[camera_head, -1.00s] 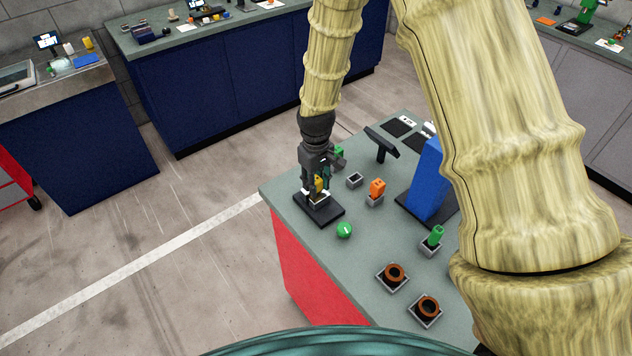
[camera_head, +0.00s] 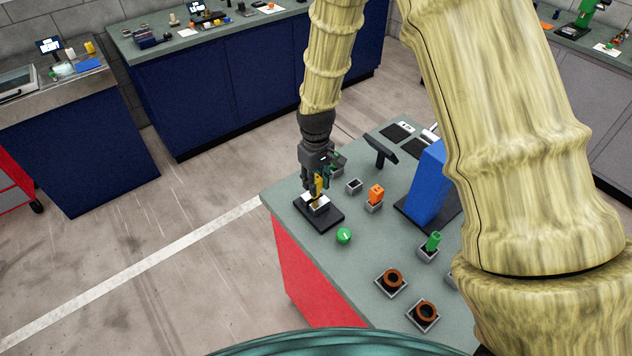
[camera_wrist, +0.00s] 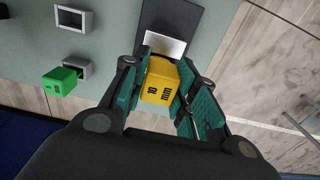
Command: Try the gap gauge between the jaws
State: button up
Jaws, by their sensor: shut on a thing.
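My gripper (camera_head: 318,187) is shut on a yellow gap gauge (camera_head: 319,184). In the wrist view the gauge (camera_wrist: 158,82) is marked "10 mm" and sits between the teal finger pads of my gripper (camera_wrist: 160,95). The gauge is over the jaws in the head view. In the wrist view a pale jaw face (camera_wrist: 165,43) shows just beyond the gauge. I cannot tell whether the gauge is inside the gap or just above it.
An orange block (camera_head: 376,192) and a green block (camera_head: 433,240) stand in grey holders; another holder (camera_head: 354,186) looks empty. A green knob (camera_head: 344,235), brown rings (camera_head: 392,278) in trays and a blue box (camera_head: 427,180) share the table. The wrist view shows another green block (camera_wrist: 59,81).

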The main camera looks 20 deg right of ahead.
jog(key=shift+r+p, duration=1.05)
jog(key=shift+r, duration=1.15)
jog(key=shift+f, duration=0.1)
